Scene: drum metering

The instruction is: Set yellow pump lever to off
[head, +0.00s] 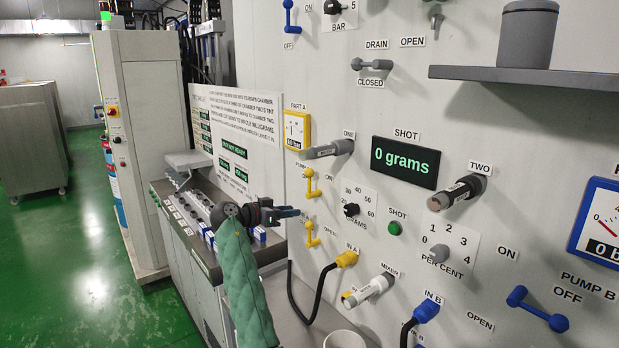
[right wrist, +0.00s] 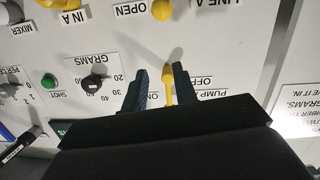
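The yellow pump lever (head: 311,184) is on the white panel by the PUMP and ON labels in the head view. In the right wrist view, where the panel looks upside down, the yellow pump lever (right wrist: 169,90) lies between the ON and OFF labels. My right gripper (head: 290,212) is in front of the panel, left of the lever in the head view. In the wrist view my right gripper (right wrist: 160,84) is open, with one dark blue finger on each side of the lever. I cannot tell whether either finger touches it. My left gripper is out of view.
A second yellow lever (head: 311,236) sits below the pump lever. A black GRAMS knob (head: 351,210) and a green SHOT button (head: 394,228) are to the right. A grey cabinet (head: 200,265) stands at left. Yellow and blue connectors with black hoses are lower down.

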